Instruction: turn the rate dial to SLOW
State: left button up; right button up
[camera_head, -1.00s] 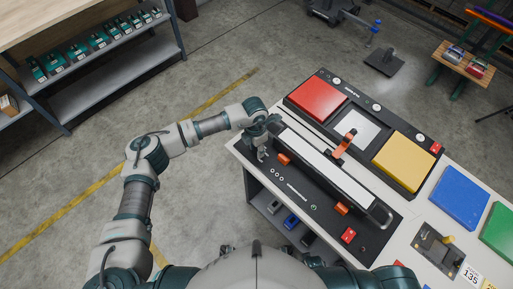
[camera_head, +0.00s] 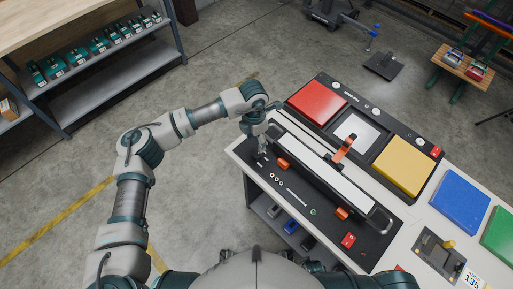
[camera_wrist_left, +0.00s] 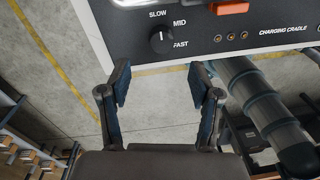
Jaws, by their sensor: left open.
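The rate dial (camera_wrist_left: 162,42) is a round black knob on a black panel (camera_wrist_left: 120,32), seen in the left wrist view. SLOW is printed above it, MID at its upper right and FAST at its lower right. A small pale mark on the knob seems to point up, toward SLOW, but it is too small to be sure. My left gripper (camera_wrist_left: 160,82) is open and empty, its fingertips apart and below the dial in that view, not touching it. In the head view my left gripper (camera_head: 263,147) hangs over the panel's left end; the dial is not clear there. My right gripper is out of view.
Red (camera_head: 317,102), yellow (camera_head: 403,165) and blue (camera_head: 460,198) pads lie farther right. A shelf rack (camera_head: 105,88) stands at the upper left, with open floor between.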

pick_arm(q)
jog(key=shift+w+r, duration=0.1)
jog(key=shift+r, duration=1.85)
